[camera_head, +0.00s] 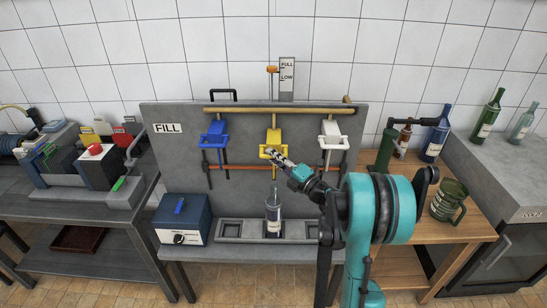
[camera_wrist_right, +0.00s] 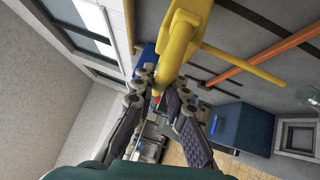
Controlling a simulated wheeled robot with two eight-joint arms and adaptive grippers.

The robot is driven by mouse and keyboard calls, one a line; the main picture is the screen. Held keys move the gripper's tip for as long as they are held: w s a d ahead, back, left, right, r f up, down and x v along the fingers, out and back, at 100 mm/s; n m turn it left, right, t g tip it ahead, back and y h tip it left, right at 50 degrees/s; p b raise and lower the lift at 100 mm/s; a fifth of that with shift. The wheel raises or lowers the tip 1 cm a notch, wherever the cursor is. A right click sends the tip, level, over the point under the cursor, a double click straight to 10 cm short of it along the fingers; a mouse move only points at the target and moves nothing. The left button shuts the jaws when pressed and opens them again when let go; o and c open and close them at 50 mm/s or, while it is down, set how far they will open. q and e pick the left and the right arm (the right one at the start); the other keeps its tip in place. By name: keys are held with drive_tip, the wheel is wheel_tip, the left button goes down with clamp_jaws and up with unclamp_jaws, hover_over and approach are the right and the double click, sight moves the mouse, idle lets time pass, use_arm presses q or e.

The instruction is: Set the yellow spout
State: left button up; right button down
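The yellow spout (camera_head: 273,139) hangs in the middle of the filling rack, between a blue spout (camera_head: 213,134) and a white spout (camera_head: 332,135). My right gripper (camera_head: 271,153) is at the front lower end of the yellow spout. In the right wrist view the yellow spout (camera_wrist_right: 180,38) reaches down between the fingers of my right gripper (camera_wrist_right: 160,85). One finger is on each side of it; whether they press on it cannot be told. A dark bottle with a pale label (camera_head: 273,214) stands upright below the yellow spout. My left gripper is not in view.
A grey tray (camera_head: 229,229) lies along the rack's foot. A blue box (camera_head: 182,219) stands left of it. A wooden table (camera_head: 425,226) at right carries a green mug (camera_head: 449,201) and bottles.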

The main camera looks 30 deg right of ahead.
drive_tip(key=shift+r+p, duration=1.55)
drive_tip(key=shift+r, duration=0.8)
drive_tip(key=shift+d+f, duration=0.1)
drive_tip(key=c, duration=1.5)
unclamp_jaws()
drive_tip(key=shift+c, duration=0.2)
drive_tip(key=v, duration=1.2)
